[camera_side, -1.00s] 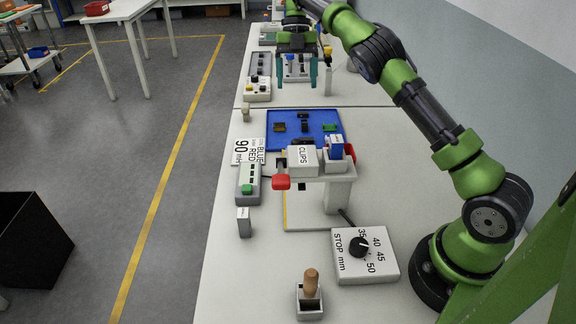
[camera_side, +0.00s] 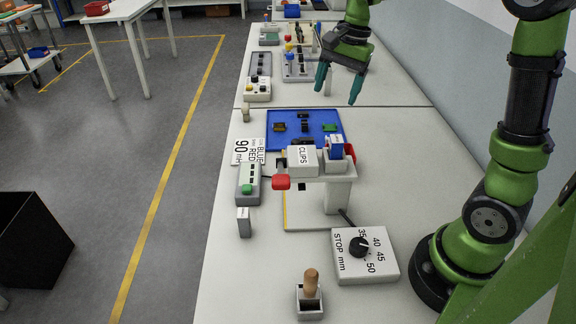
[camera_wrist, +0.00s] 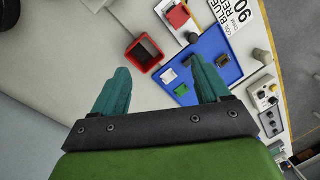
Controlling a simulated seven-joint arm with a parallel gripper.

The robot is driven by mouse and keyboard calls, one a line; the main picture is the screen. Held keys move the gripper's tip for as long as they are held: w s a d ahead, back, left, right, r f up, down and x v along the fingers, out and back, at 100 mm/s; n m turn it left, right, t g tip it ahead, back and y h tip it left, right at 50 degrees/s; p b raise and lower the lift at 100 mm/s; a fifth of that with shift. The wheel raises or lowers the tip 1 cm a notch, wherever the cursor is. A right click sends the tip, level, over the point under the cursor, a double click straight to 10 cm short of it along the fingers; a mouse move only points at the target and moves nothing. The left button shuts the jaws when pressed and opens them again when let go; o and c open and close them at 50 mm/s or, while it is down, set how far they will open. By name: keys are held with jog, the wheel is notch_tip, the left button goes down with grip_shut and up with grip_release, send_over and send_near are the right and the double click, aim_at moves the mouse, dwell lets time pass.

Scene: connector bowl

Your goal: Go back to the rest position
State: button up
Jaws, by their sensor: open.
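My gripper (camera_side: 338,84) is in the upper part of the side view, raised above the far part of the table. Its two teal fingers point down and are spread apart, with nothing between them. In the wrist view my gripper (camera_wrist: 160,88) also shows open and empty, with the table below it. The blue tray (camera_side: 262,116) lies on the table nearer the side camera, with small dark and green parts on it. It also shows in the wrist view (camera_wrist: 213,42), beyond the right finger.
A white fixture marked CLIPS (camera_side: 303,159) stands in front of the tray. A STOP mm dial box (camera_side: 378,268) and a wooden-handled item (camera_side: 311,285) are nearer. Button panels (camera_side: 258,88) stand at the table's far left. The right of the table is fairly clear.

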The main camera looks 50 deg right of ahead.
jog(key=s+a+r+n+t, duration=0.2)
jog(key=s+a+n+t, duration=0.3)
jog(key=s+a+n, duration=0.5)
jog(key=s+a, duration=0.2)
jog(key=s, duration=0.2)
jog(key=shift+n+t+y, duration=0.3)
jog(key=shift+n+t, duration=0.1)
jog(key=shift+o, duration=0.5)
jog(key=shift+s, duration=0.1)
